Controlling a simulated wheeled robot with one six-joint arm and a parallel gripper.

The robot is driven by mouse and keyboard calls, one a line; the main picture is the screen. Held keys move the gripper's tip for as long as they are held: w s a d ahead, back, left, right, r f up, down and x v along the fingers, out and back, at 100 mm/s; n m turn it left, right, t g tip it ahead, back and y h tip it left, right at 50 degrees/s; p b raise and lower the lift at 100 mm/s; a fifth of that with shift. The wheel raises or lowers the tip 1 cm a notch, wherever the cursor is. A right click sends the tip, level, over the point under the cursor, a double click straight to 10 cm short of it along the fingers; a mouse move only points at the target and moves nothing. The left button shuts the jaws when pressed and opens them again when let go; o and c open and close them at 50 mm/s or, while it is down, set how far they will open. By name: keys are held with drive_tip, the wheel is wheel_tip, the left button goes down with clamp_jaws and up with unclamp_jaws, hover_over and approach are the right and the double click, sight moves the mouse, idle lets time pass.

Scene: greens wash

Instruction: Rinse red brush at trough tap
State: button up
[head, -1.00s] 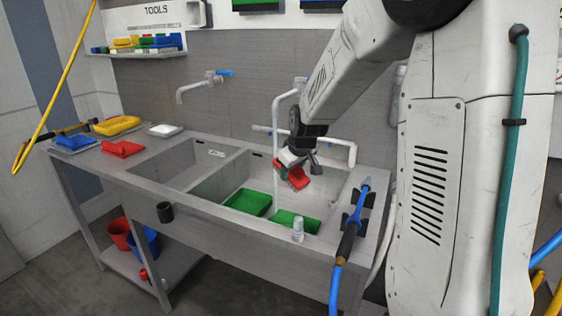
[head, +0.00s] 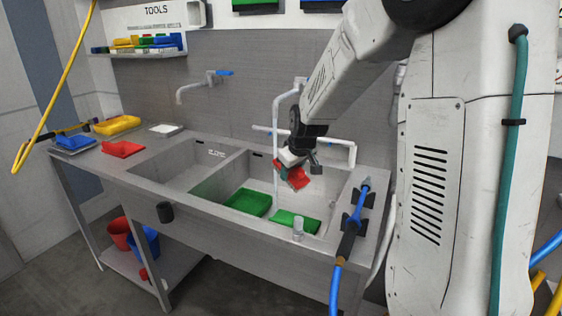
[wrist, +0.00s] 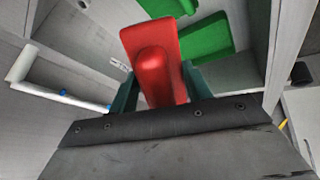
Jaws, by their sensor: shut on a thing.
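The red brush (head: 293,176) is held by my gripper (head: 288,172) above the right basin of the steel sink (head: 182,206). In the wrist view the red brush (wrist: 158,62) fills the middle, with a green finger of my gripper (wrist: 157,92) on each side of it. From this angle I cannot tell whether the water touches the brush.
Two green items (head: 247,202) lie in the right basin. A red tray (head: 122,149) and a yellow tray (head: 117,125) sit on the left counter. The left basin looks empty.

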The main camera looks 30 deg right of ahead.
sight(296, 171)
drive_tip(key=shift+s+r, duration=0.1)
drive_tip(key=shift+s+a+r, duration=0.2)
drive_tip(key=shift+s+r, duration=0.45)
drive_tip(key=shift+s, duration=0.15)
drive_tip(key=shift+s+a+r, duration=0.2)
drive_tip(key=shift+s+r, duration=0.45)
drive_tip(key=shift+s, duration=0.1)
drive_tip(key=shift+s+a+r, duration=0.2)
drive_tip(key=shift+s+r, duration=0.45)
drive_tip(key=shift+s, duration=0.15)
